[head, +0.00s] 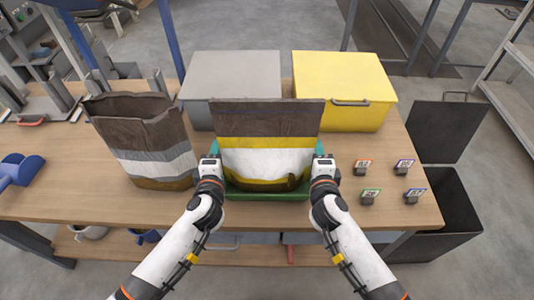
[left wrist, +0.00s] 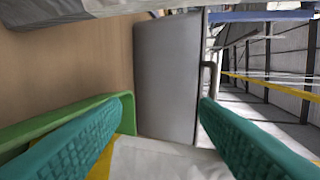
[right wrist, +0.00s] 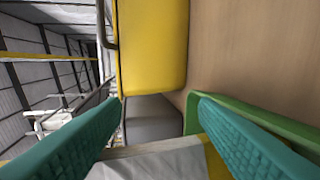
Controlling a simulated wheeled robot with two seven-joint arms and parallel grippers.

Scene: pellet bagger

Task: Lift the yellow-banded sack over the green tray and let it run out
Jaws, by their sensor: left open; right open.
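The yellow-banded sack (head: 266,160) has a brown top, yellow bands and a white middle. It is in or over the green tray (head: 243,196), and its body hides most of the tray. My left gripper (head: 210,162) is open at the sack's left side, and my right gripper (head: 323,162) is open at its right side. In the left wrist view, white sack material (left wrist: 165,160) shows low between the spread teal fingers. The right wrist view shows the same white material (right wrist: 150,163) between its fingers. I cannot tell whether the fingers touch it.
A brown sack with white and grey bands (head: 150,150) stands left on the table. A grey box (head: 232,75) and a yellow box (head: 345,80) stand behind. Several small tagged blocks (head: 369,196) sit right. A dark bin (head: 450,205) stands beyond the right edge.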

